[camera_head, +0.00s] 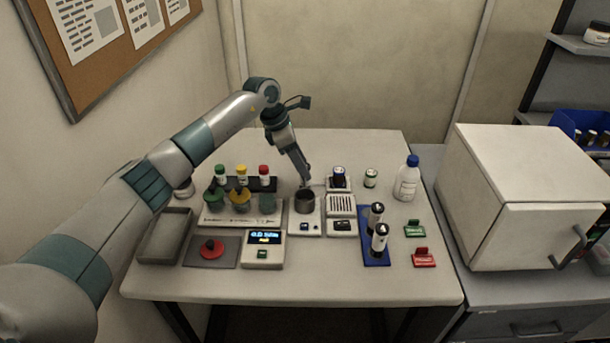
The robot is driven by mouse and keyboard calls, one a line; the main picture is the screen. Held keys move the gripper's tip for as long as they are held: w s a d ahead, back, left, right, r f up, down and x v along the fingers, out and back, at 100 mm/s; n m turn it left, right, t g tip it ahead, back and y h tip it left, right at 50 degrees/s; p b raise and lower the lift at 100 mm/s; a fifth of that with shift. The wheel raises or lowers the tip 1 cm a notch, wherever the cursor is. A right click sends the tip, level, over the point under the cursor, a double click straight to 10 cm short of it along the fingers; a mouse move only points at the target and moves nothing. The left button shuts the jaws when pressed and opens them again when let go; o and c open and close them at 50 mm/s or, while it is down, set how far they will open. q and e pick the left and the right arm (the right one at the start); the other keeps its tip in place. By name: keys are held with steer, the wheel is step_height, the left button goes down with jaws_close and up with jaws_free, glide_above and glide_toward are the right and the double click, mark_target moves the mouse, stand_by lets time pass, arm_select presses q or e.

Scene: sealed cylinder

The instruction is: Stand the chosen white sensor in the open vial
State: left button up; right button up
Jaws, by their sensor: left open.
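An open dark grey cup (305,202) stands on a white device in the middle. I cannot tell which container is the open vial. My left gripper (306,182) points down just above and behind the dark cup's rim. It is open, and I see nothing held in it. My right gripper is not in view.
Vials with green (220,173), yellow and red caps stand at the back left. A dark-capped vial (338,177) sits on a device, with a small vial (371,178) and blue-capped bottle (407,182) to its right. A grey tray (165,238) lies left. The front table edge is clear.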

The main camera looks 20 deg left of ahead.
arm_select(q)
steer(key=shift+p+x, duration=0.55)
steer(key=shift+x, duration=1.05)
steer(key=shift+a, duration=0.15)
jaws_close()
